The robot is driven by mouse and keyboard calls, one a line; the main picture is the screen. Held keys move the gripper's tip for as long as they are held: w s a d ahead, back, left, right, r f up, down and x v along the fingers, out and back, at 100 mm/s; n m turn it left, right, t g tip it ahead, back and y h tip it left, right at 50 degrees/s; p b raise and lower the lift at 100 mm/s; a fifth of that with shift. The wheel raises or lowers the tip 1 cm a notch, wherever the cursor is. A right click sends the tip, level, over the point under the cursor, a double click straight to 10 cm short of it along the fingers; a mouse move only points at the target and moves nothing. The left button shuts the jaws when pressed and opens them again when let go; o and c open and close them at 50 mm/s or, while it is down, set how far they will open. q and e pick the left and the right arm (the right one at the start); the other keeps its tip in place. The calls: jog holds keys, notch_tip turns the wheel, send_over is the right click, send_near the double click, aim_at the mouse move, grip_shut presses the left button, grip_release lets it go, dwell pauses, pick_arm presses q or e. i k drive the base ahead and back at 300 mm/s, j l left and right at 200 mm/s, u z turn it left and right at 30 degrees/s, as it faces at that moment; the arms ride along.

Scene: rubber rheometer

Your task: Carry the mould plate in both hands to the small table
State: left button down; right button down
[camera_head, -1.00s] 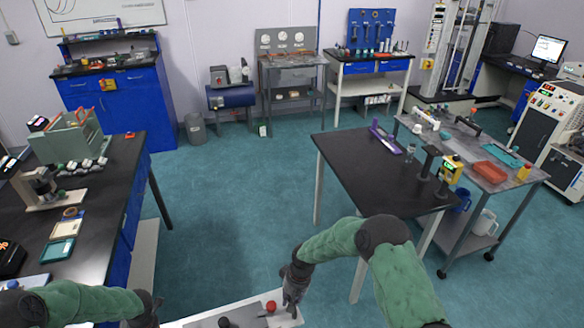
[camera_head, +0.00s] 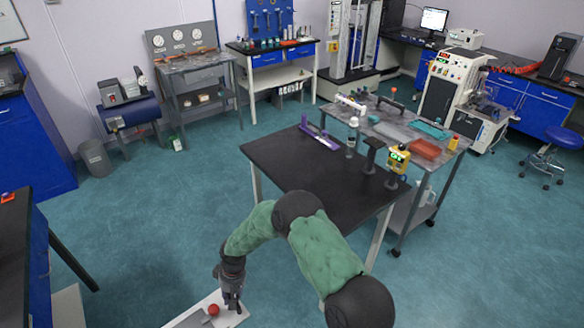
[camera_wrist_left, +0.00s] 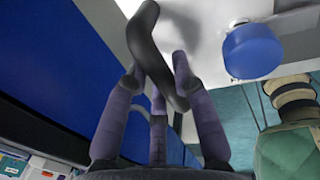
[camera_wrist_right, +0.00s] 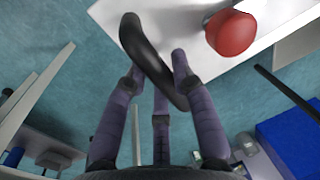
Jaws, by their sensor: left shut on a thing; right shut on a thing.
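The mould plate is a pale, flat slab (camera_head: 188,318) at the bottom of the head view, partly cut off by the frame. It has a red knob (camera_head: 213,310) near its right end. My right gripper (camera_head: 232,303) is shut on the dark handle (camera_wrist_right: 150,55) at that end. In the left wrist view my left gripper (camera_wrist_left: 158,82) is shut on the other dark handle (camera_wrist_left: 145,35), beside a blue knob (camera_wrist_left: 255,50). My left gripper is outside the head view. A black-topped table (camera_head: 290,165) stands ahead of the plate.
On the black table are a purple stand (camera_head: 320,138), a dark post (camera_head: 372,155) and a yellow device (camera_head: 398,160) along the far right side; its near left top is bare. A grey cart (camera_head: 448,170) adjoins it. A dark bench (camera_head: 15,235) is at left. Open floor lies between.

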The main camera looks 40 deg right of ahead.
aim_at(302, 173)
jog(key=i, duration=2.55)
jog(key=i+z, duration=0.1)
jog(key=z, duration=0.2)
jog(key=i+z, duration=0.15)
jog(key=z, duration=0.2)
jog(key=l+z, duration=0.1)
jog(key=z, duration=2.4)
